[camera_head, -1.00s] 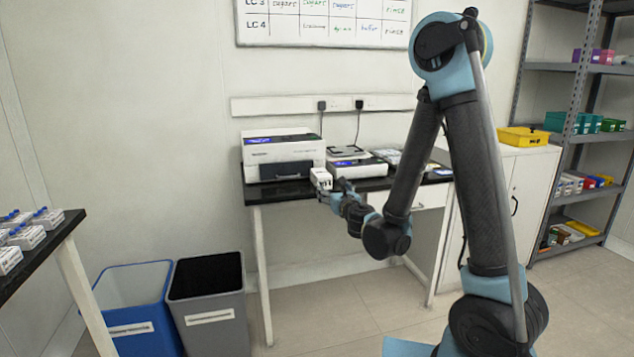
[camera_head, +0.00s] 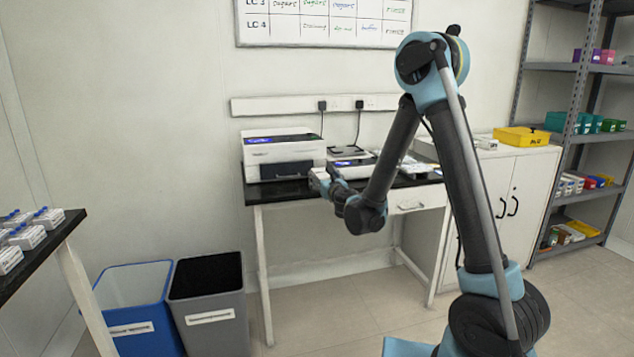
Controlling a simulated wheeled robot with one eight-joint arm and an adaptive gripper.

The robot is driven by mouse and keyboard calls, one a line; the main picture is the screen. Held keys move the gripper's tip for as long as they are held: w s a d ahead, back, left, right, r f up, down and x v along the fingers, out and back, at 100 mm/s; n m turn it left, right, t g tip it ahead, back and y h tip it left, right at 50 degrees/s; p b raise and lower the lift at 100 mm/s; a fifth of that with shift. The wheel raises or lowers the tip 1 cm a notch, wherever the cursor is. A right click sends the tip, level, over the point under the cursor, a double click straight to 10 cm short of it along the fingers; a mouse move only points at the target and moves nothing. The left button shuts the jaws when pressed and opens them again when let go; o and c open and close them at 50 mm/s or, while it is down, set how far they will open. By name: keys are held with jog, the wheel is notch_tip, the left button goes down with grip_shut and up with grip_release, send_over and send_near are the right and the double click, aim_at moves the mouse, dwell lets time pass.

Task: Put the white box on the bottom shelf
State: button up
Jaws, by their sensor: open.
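A small white box (camera_head: 316,174) sits at the front edge of the black-topped bench, beside the larger white machine. My gripper (camera_head: 322,183) is open at the box and hides much of it; I cannot tell whether the fingers touch it. The bottom shelf (camera_head: 568,246) is the lowest level of the grey metal rack at the far right. It holds several small boxes and trays, including yellow and green ones.
The black-topped bench (camera_head: 280,192) carries the white machine (camera_head: 283,158) and other instruments. A white cabinet (camera_head: 520,185) with a yellow tray (camera_head: 521,137) stands between bench and rack. Blue (camera_head: 135,310) and grey (camera_head: 208,300) bins stand at left. Floor before the rack is clear.

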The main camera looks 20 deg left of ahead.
aim_at(321, 172)
jog(key=x, duration=0.4)
jog(key=shift+w, duration=0.2)
jog(key=c, duration=1.4)
jog(key=shift+c, duration=0.2)
jog(key=shift+r, duration=0.15)
